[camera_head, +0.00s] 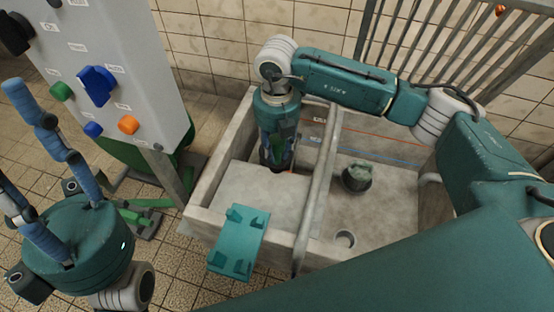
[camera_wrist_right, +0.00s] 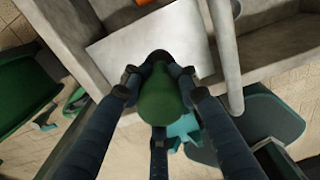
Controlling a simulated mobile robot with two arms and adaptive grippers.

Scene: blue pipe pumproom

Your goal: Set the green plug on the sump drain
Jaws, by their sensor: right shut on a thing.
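My right gripper (camera_head: 277,158) points down above the back of the left part of the concrete trough. In the right wrist view its dark fingers (camera_wrist_right: 160,88) are closed around the green plug (camera_wrist_right: 162,103), which has a rounded body and a dark end. In the head view the fingers mostly hide the plug.
A pale slab (camera_head: 262,192) fills the left part of the trough. A teal rack (camera_head: 238,241) sits on the front rim. A control panel (camera_head: 110,70) stands left.

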